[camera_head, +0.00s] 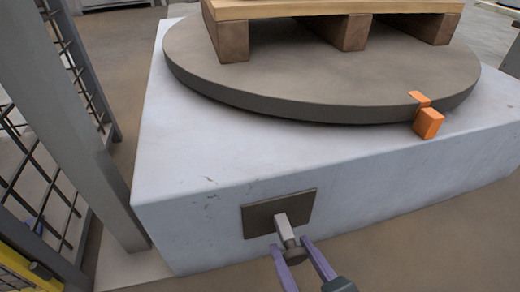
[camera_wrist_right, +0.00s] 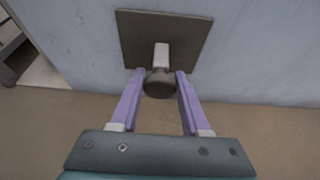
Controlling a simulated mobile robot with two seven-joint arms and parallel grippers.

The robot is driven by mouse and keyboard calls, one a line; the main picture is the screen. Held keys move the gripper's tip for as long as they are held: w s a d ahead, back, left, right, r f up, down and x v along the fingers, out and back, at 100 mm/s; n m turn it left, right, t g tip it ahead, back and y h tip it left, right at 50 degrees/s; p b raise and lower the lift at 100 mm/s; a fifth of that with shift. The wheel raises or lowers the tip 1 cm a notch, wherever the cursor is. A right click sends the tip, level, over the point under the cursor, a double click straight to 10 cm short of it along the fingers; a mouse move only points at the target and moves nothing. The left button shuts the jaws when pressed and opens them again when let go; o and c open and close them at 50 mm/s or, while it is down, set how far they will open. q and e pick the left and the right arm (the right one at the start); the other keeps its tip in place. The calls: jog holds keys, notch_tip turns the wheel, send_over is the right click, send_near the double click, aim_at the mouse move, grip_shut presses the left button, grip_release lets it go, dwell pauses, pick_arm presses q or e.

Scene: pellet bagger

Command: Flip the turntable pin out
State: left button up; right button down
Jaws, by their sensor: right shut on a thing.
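The turntable pin is a light grey bar (camera_head: 284,226) with a dark round knob (camera_head: 296,254) at its end. It sticks out from a dark square plate (camera_head: 259,215) on the front face of the pale plinth (camera_head: 190,215). The bar points down and toward me. My right gripper (camera_head: 290,246) has its two purple fingers on either side of the knob and is shut on it. The right wrist view also shows the knob (camera_wrist_right: 159,84) between the fingers. The round dark turntable (camera_head: 320,85) lies on top of the plinth. My left gripper is not in view.
A wooden pallet (camera_head: 340,8) rests on the turntable. An orange block (camera_head: 428,122) sits at the turntable's right front rim. A grey post (camera_head: 85,110) and mesh fence (camera_head: 35,170) stand at the left. The floor before the plinth is clear.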

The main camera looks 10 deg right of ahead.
jog(key=c, duration=0.8)
grip_release()
jog(key=o, duration=0.4)
jog(key=shift+s, duration=0.35)
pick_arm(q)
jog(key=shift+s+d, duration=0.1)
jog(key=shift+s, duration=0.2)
pick_arm(e)
jog(key=shift+w, duration=0.1)
jog(key=shift+r, duration=0.1)
pick_arm(q)
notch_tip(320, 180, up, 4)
jog(key=p, duration=0.4)
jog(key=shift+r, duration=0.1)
pick_arm(e)
jog(key=v, duration=1)
